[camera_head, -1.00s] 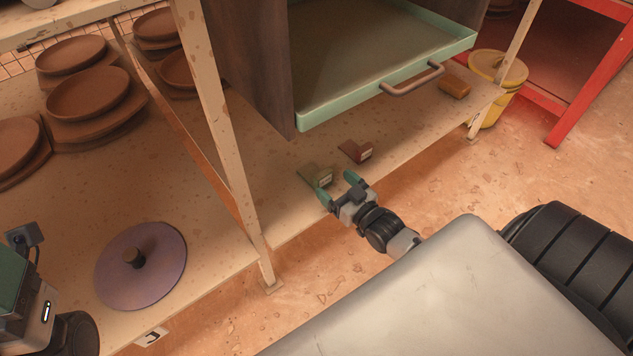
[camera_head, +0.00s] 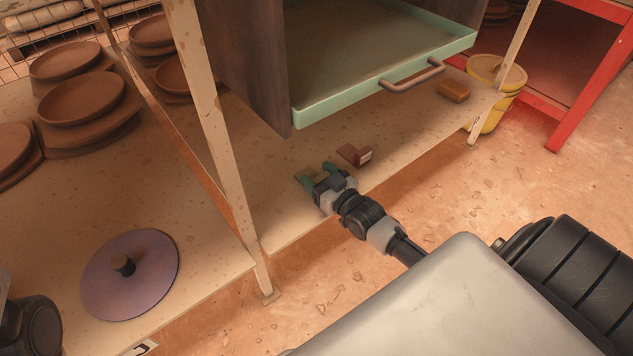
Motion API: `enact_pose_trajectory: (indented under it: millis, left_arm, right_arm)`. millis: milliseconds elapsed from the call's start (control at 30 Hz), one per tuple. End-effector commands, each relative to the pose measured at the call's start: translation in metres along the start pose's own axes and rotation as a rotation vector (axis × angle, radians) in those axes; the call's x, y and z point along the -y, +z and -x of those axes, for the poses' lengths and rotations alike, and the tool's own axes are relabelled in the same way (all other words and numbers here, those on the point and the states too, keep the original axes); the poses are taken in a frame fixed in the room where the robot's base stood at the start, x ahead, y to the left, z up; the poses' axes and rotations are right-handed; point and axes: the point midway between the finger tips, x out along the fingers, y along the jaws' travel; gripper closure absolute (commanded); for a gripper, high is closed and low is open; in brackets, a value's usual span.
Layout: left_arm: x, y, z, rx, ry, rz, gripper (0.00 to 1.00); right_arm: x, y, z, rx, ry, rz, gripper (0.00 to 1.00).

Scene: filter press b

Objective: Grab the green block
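The green block (camera_head: 317,177) is a small olive-green piece on the lower shelf, below the drawer. My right gripper (camera_head: 316,175) reaches over the shelf's front edge. Its teal fingertips are apart, one on each side of the block, and the gripper hides part of it. I see no clear sign that the fingers press on it. Of my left arm only a dark rounded part shows at the lower left edge; its gripper is out of view.
A red-brown block (camera_head: 355,155) lies just right of my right gripper. An orange-brown block (camera_head: 453,91) lies further right. The open green drawer (camera_head: 385,88) overhangs the shelf. A shelf post (camera_head: 222,150) stands left. A purple disc (camera_head: 130,275) and brown plates (camera_head: 82,98) lie further left.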

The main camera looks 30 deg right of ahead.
Motion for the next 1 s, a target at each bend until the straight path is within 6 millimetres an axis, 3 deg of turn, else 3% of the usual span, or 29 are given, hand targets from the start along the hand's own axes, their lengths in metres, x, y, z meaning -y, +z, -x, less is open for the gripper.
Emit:
enact_pose_trajectory:
  millis: [33, 200, 667, 767, 1000]
  left_arm:
    - [0.0, 0.0, 0.0, 0.0, 0.0, 0.0, 0.05]
    - [0.0, 0.0, 0.0, 0.0, 0.0, 0.0, 0.05]
    - [0.001, -0.001, -0.006, -0.007, -0.004, 0.002, 0.05]
    - [0.002, 0.003, 0.005, 0.047, -0.015, 0.005, 0.05]
    - [0.002, 0.002, 0.015, 0.126, -0.047, 0.016, 0.05]
  right_arm:
    - [0.0, 0.0, 0.0, 0.0, 0.0, 0.0, 0.46]
    - [0.0, 0.0, 0.0, 0.0, 0.0, 0.0, 0.71]
    - [0.0, -0.01, 0.0, -0.001, 0.0, 0.0, 0.72]
    - [-0.001, -0.019, 0.0, -0.001, 0.001, 0.0, 0.72]
    - [0.0, -0.02, 0.057, 0.007, 0.001, 0.0, 0.72]
